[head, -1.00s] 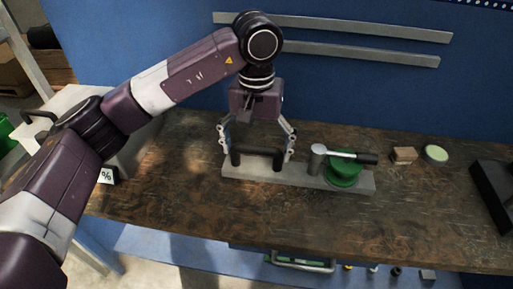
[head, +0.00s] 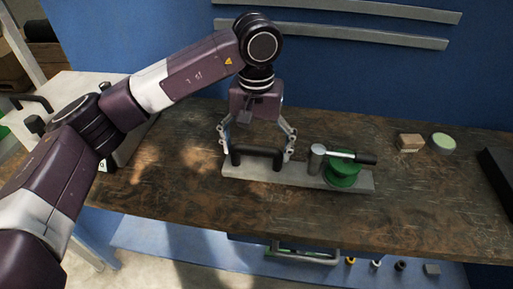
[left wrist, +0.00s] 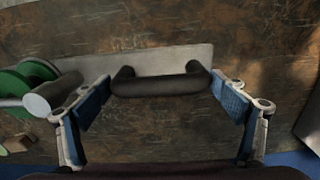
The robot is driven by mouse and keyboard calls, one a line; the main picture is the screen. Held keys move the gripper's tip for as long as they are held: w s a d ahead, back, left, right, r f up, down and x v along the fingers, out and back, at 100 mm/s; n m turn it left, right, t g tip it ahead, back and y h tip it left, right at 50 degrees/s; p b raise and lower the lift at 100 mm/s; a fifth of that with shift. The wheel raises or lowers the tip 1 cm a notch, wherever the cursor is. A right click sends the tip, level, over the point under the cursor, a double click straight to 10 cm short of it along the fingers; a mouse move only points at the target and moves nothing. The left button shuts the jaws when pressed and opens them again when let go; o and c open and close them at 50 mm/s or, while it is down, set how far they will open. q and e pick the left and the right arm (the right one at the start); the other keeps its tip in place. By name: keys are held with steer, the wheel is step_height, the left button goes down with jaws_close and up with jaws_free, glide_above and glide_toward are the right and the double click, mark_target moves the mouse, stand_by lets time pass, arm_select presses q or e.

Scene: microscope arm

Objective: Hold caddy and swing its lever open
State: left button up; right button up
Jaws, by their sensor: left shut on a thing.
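The caddy is a grey flat base (head: 300,177) on the wooden bench, with a black bar handle (head: 258,152) on its left half. On its right half is a green spool-like body (head: 342,172) with a lever (head: 345,155). The lever has a metal head on the left and a black grip pointing right. My left gripper (head: 257,148) is over the handle from above, one finger at each end. In the left wrist view the handle (left wrist: 162,85) spans between both fingers. My right gripper is out of view.
A wooden block (head: 410,143) and a round pale-green-topped piece (head: 442,143) lie to the right on the bench (head: 200,215). A black object (head: 497,175) stands at the far right edge. The bench front is clear, with a blue wall behind.

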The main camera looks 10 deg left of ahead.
mark_target(256, 165)
arm_select(q)
steer(key=shift+f+b, duration=0.6)
steer(key=shift+f, duration=0.15)
steer(key=shift+f+b, duration=0.55)
steer(key=shift+f, duration=0.15)
steer(key=shift+f+b, duration=0.35)
steer(key=shift+f, duration=0.15)
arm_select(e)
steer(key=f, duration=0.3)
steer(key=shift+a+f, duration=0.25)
arm_select(q)
steer(key=shift+f+b, duration=0.55)
steer(key=shift+f, duration=0.05)
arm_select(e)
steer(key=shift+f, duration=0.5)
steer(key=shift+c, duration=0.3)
